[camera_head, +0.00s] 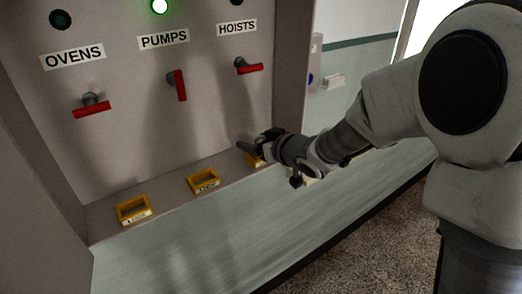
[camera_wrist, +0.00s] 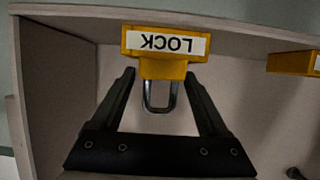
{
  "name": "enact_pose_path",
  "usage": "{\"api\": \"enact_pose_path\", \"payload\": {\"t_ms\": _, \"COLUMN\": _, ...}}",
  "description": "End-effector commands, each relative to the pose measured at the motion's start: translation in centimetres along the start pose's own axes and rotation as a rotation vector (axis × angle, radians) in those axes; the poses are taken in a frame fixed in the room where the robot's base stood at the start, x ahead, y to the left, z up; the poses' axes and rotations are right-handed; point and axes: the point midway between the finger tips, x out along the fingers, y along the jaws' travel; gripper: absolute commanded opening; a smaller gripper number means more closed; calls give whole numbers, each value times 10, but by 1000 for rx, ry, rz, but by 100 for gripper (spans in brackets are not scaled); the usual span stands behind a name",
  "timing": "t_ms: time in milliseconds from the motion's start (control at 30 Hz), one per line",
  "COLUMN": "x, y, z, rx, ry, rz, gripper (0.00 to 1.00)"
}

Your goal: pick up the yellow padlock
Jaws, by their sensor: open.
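The yellow padlock (camera_wrist: 162,69) shows in the wrist view, its metal shackle (camera_wrist: 147,100) pointing toward the bottom of the picture. Its body is right against a yellow holder labelled LOCK (camera_wrist: 130,40), which reads upside down here; I cannot tell how deep it sits in it. My gripper (camera_wrist: 160,75) is open, with one finger on each side of the padlock and visible gaps beside the shackle. In the head view my gripper (camera_head: 255,146) is at the right end of the ledge, in front of a yellow holder (camera_head: 253,160) that it mostly hides. The padlock cannot be made out there.
Two more yellow holders, left (camera_head: 134,209) and middle (camera_head: 203,181), stand on the ledge (camera_head: 165,196). Above are red handles marked OVENS (camera_head: 92,111), PUMPS (camera_head: 180,86) and HOISTS (camera_head: 249,68). A green lamp (camera_head: 160,6) glows over PUMPS. The cabinet's side walls flank the ledge.

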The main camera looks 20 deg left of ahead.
Motion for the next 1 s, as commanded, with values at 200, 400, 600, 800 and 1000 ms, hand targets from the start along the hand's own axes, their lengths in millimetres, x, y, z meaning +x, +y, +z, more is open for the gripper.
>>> {"api": "enact_pose_path", "payload": {"t_ms": 200, "x": 10, "y": 0, "z": 0, "rx": 1, "ry": 0, "rz": 1, "gripper": 78}}
{"api": "enact_pose_path", "payload": {"t_ms": 400, "x": 9, "y": 0, "z": 0, "rx": 0, "ry": 0, "rz": 1, "gripper": 68}}
{"api": "enact_pose_path", "payload": {"t_ms": 600, "x": 9, "y": 0, "z": 0, "rx": 0, "ry": 0, "rz": 1, "gripper": 32}}
{"api": "enact_pose_path", "payload": {"t_ms": 800, "x": 9, "y": 0, "z": 0, "rx": 0, "ry": 0, "rz": 1, "gripper": 0}}
{"api": "enact_pose_path", "payload": {"t_ms": 1000, "x": 9, "y": 0, "z": 0, "rx": 0, "ry": 1, "rz": 1, "gripper": 0}}
